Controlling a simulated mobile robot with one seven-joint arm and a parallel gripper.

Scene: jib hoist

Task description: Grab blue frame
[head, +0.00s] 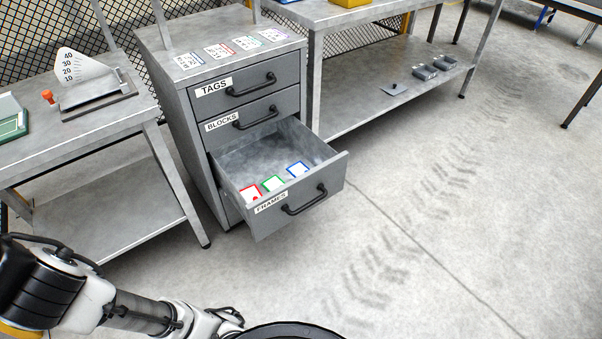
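The blue frame (298,169) is a small white square with a blue border. It lies inside the open drawer labelled FRAMES (331,197), towards the drawer's right side. A green frame (273,184) and a red frame (250,193) lie in a row to its left, nearer the drawer's front left. My arm shows at the lower left, well apart from the drawer. My gripper is not in view.
Closed drawers labelled TAGS (245,86) and BLOCKS (254,117) are above the open one. Cards (219,51) lie on the cabinet top. A workbench (94,116) stands left and another (340,14) right. The concrete floor (430,190) at right is clear.

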